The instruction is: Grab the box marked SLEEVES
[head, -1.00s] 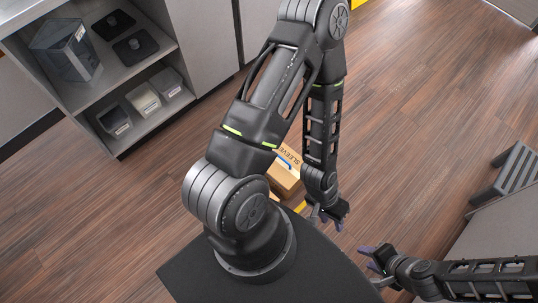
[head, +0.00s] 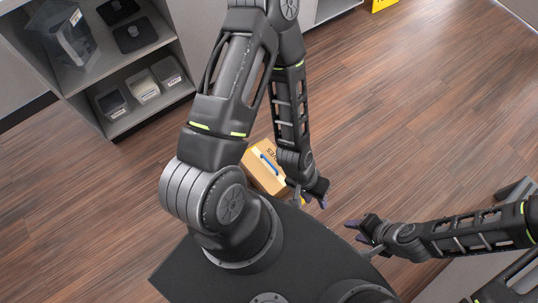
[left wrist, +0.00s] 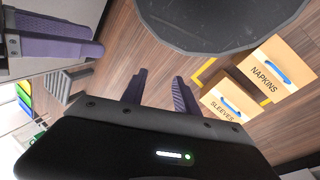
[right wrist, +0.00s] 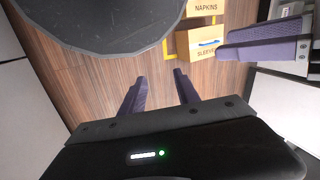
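The cardboard box marked SLEEVES (head: 263,172) has a blue handle strip and sits low by the floor, partly hidden by my left arm in the head view. It also shows in the left wrist view (left wrist: 226,101), right of my fingers, and in the right wrist view (right wrist: 200,45). My left gripper (head: 320,194) is open and empty, to the right of the box in the head view and apart from it. Its fingers show in the left wrist view (left wrist: 160,90). My right gripper (head: 357,231) is open and empty, farther right; its fingers show in the right wrist view (right wrist: 160,92).
A similar box marked NAPKINS (left wrist: 277,71) stands beside the SLEEVES box. Yellow lines (left wrist: 205,72) mark the floor there. A shelf unit (head: 128,75) with containers stands at the upper left. Wood floor (head: 400,110) is open at the upper right.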

